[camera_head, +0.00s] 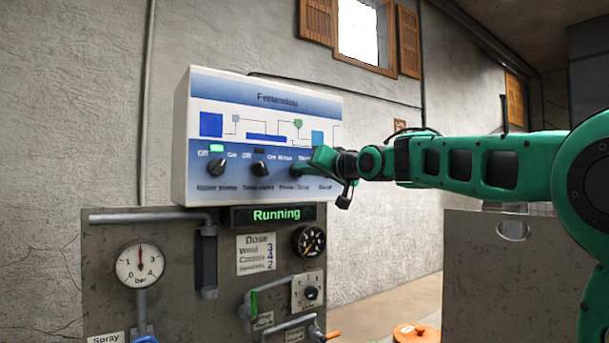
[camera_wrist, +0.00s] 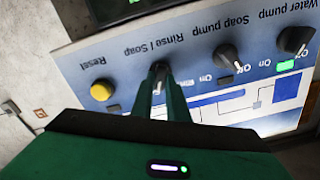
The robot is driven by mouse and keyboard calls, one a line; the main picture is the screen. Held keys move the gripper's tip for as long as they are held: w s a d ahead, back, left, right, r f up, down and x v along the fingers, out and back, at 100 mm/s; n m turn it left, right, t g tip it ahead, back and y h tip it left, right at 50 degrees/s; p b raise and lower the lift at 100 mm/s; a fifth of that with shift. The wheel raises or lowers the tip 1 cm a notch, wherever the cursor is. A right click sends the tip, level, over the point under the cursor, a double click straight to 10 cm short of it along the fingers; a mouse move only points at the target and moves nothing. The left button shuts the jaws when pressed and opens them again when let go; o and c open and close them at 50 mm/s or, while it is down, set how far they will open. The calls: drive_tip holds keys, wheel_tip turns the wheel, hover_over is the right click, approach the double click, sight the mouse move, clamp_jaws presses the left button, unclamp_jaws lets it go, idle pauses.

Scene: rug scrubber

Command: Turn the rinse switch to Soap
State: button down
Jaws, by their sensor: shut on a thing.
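The control panel (camera_head: 183,140) is a white box with a blue and white front on the wall unit. The black Rinse / Soap switch (camera_wrist: 159,69) sits between the Soap pump knob (camera_wrist: 228,56) and the yellow Reset button (camera_wrist: 102,90) in the upside-down wrist view. My gripper (camera_wrist: 162,84) is shut on the Rinse / Soap switch, with a finger on each side. In the head view my gripper (camera_head: 311,164) reaches the panel from the right and partly covers the switch (camera_head: 296,170). I cannot tell which way the switch points.
The Water pump knob (camera_head: 217,168) has a lit green lamp above it. Below the panel, a display (camera_head: 275,215) reads "Running". A pressure gauge (camera_head: 140,264), pipes and a green-handled valve (camera_head: 254,303) stand out from the grey board beneath.

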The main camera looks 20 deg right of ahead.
drive_tip(key=shift+d+m, duration=0.2)
drive_tip(key=shift+m, duration=0.5)
drive_tip(key=c, duration=1.7)
unclamp_jaws()
drive_tip(key=v, duration=1)
drive_tip(key=shift+s+d, duration=0.1)
drive_tip(key=shift+s, duration=0.2)
